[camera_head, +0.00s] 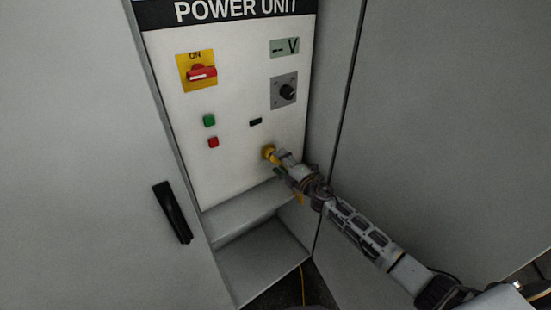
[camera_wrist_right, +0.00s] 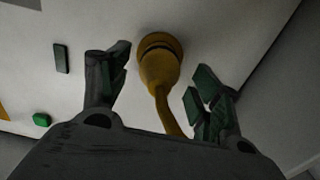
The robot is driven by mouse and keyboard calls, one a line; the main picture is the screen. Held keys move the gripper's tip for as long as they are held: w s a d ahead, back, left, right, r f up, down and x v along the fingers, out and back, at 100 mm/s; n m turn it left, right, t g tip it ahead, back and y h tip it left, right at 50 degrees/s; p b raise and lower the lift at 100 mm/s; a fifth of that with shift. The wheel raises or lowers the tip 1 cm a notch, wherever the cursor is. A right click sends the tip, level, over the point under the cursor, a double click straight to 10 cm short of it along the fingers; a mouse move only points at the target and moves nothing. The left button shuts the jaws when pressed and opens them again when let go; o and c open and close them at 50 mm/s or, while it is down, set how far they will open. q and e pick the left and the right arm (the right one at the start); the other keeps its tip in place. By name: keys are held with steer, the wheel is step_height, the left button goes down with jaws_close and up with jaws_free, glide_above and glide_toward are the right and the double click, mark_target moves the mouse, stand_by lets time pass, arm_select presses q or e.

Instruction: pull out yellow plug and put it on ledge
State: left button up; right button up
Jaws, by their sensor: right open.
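The yellow plug (camera_head: 268,152) sits in the lower right of the white power unit panel (camera_head: 232,160). In the right wrist view the yellow plug (camera_wrist_right: 159,66) meets the panel, and its yellow cable runs down behind my gripper's body. My right gripper (camera_head: 281,163) is at the plug. In the wrist view its two green-padded fingers (camera_wrist_right: 163,82) are open, one on each side of the plug, with gaps to it. The grey ledge (camera_head: 240,212) runs below the panel. My left gripper is not in view.
A red rotary switch (camera_head: 202,73) on a yellow plate, a black knob (camera_head: 287,91), and green (camera_head: 209,120) and red (camera_head: 213,142) buttons are on the panel. Grey cabinet walls stand on both sides. A black handle (camera_head: 173,212) is on the left one.

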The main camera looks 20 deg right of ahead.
mark_target(274, 157)
steer(key=shift+x, duration=2.3)
steer(key=c, duration=1.4)
steer(key=shift+s, duration=0.15)
steer(key=shift+s+d, duration=0.2)
steer(key=shift+s, duration=0.15)
steer(key=shift+v, duration=2.45)
